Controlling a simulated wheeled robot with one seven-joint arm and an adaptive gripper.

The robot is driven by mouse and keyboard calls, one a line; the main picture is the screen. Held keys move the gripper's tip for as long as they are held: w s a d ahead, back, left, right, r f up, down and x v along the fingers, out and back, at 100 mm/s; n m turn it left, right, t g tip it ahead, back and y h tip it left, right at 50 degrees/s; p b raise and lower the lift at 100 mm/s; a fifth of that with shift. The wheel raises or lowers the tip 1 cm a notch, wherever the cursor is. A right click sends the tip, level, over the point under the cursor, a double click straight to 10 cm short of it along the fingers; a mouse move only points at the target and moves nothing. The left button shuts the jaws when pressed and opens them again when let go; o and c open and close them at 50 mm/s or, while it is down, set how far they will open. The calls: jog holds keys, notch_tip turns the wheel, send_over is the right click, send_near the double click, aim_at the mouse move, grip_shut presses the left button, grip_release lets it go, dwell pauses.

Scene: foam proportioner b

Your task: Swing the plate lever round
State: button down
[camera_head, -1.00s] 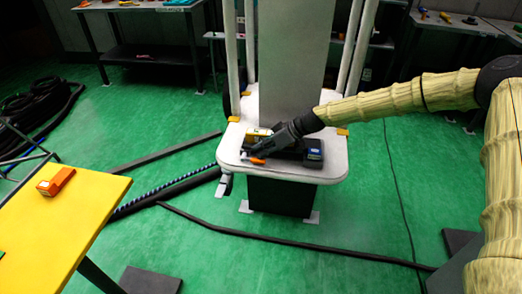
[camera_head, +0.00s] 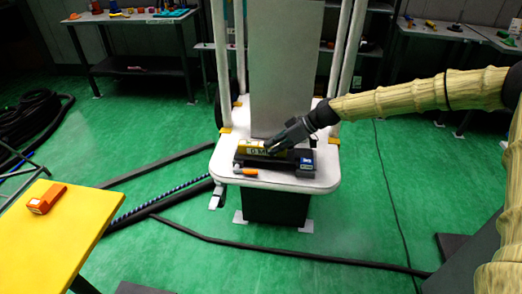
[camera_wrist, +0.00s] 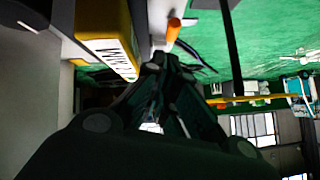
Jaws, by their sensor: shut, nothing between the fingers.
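The device on the white stand has a black base (camera_head: 275,161), a yellow labelled block (camera_head: 254,147) and a small blue part (camera_head: 306,163) at its right end. An orange handle (camera_head: 245,172), which looks like the lever's grip, lies at the front left of the base. My gripper (camera_head: 270,150) is shut and empty, reaching from the right over the device beside the yellow block. In the wrist view my gripper's tips (camera_wrist: 160,62) are just right of the yellow block (camera_wrist: 105,35), and the orange handle (camera_wrist: 173,30) is beyond them. The lever's pivot is hidden.
The white stand (camera_head: 225,172) has upright posts and a tall grey panel (camera_head: 283,70) behind the device. A yellow table (camera_head: 60,235) with an orange box (camera_head: 46,198) stands at the left. Dark hoses and bars lie on the green floor.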

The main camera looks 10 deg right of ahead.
jog(key=s+a+r+n+t+h+p, duration=0.3)
jog(key=s+a+r+n+p, duration=0.15)
jog(key=s+p, duration=0.3)
send_over(246, 170)
jog(key=s, duration=0.2)
jog(key=f, duration=0.9)
jog(key=shift+s+d+p, duration=0.1)
jog(key=shift+d+p, duration=0.2)
jog(key=shift+w+d+f, duration=0.1)
jog(key=shift+w+f, duration=0.15)
jog(key=shift+f, duration=0.45)
jog(key=shift+f, duration=0.1)
